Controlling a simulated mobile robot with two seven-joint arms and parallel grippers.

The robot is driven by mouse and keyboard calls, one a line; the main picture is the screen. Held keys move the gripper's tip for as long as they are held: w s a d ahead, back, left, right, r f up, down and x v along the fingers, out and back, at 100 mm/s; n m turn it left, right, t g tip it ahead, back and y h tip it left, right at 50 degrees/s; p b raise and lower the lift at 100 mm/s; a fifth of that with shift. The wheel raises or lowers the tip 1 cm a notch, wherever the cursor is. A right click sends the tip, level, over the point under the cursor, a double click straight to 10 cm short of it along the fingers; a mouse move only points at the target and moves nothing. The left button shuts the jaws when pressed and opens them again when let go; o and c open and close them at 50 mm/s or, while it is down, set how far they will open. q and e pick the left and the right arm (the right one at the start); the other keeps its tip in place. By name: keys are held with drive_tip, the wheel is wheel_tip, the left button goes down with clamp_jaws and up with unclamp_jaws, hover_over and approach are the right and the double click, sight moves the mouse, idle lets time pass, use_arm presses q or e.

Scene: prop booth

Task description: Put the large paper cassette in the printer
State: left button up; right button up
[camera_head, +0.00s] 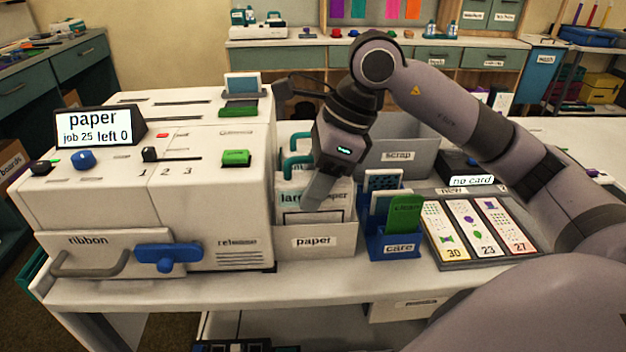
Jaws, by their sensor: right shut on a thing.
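The white printer (205,205) stands at the left of the table. Its screen (92,124) reads "paper, job 25, left 0". The paper bin (315,243) stands right beside it. In the bin is the large paper cassette (288,198), upright, with a label that starts "lar" and a teal handle (293,165). Another teal handle (299,139) shows behind it. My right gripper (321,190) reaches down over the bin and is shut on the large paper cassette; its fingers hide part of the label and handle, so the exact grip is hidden. My left gripper is out of view.
A blue care holder (394,246) with cards stands right of the paper bin. A grey scrap bin (405,140) is behind. A tray of picture cards (482,262) lies at the right. On the printer front are a ribbon drawer (90,255) and a blue lever (168,256).

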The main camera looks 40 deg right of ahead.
drive_tip(key=shift+f+b, duration=0.35)
drive_tip(key=shift+f, duration=0.35)
drive_tip(key=o, duration=1.4)
drive_tip(key=v, duration=0.7)
drive_tip(key=shift+s, duration=0.1)
